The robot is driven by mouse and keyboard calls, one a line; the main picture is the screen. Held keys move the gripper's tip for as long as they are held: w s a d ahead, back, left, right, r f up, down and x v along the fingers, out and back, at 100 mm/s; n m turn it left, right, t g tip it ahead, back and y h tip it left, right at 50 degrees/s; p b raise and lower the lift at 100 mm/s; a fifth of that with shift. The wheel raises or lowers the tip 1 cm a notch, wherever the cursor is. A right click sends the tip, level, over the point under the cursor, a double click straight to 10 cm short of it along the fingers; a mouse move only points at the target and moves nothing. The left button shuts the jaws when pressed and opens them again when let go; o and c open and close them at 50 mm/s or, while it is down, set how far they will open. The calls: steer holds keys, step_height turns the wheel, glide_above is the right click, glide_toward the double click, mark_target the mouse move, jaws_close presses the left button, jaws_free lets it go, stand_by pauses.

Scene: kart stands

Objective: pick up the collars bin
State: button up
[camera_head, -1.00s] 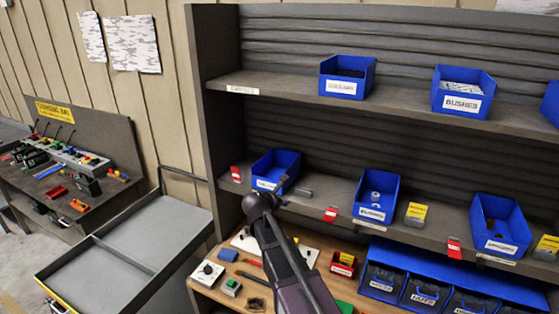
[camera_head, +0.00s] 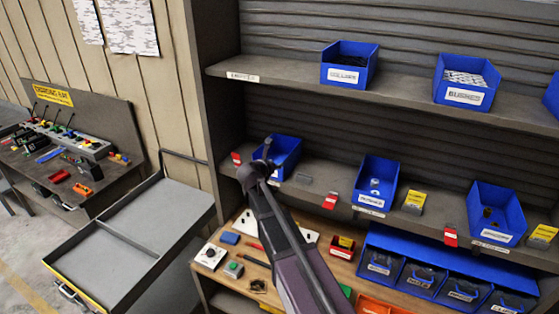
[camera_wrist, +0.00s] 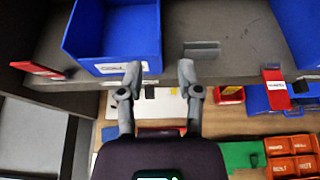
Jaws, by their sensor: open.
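A blue open-fronted bin (camera_head: 349,63) stands on the upper shelf, and its small front label seems to read collars. Dark contents show inside it. My gripper (camera_head: 266,150) is lower and to the left, in front of another blue bin (camera_head: 285,153) on the middle shelf, partly covering it. In the wrist view that middle-shelf bin (camera_wrist: 115,35) looks empty, and its label is hard to read. My gripper (camera_wrist: 160,72) is open there, its two fingers apart near the bin's front edge with nothing between them. I cannot tell whether they touch it.
The upper shelf also holds a bushes bin (camera_head: 467,82). More blue bins (camera_head: 375,184) and small red and yellow cards stand along the middle shelf. A workbench (camera_head: 232,285) with small parts lies below. A grey cart (camera_head: 130,240) stands at left.

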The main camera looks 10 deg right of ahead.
mark_target(285, 160)
steer(key=b+x, duration=0.2)
steer(key=x, duration=0.5)
steer(key=shift+w+d+f+b, duration=0.2)
steer(key=shift+w+b, duration=0.1)
steer(key=shift+b, duration=0.05)
steer(key=shift+f+b+x, duration=0.1)
steer(key=shift+b+x, duration=0.5)
steer(key=shift+x, duration=0.7)
steer(key=shift+f+b+x, duration=0.15)
steer(key=shift+b+x, duration=0.45)
steer(key=shift+x, duration=0.65)
steer(key=shift+a, duration=0.15)
jaws_close()
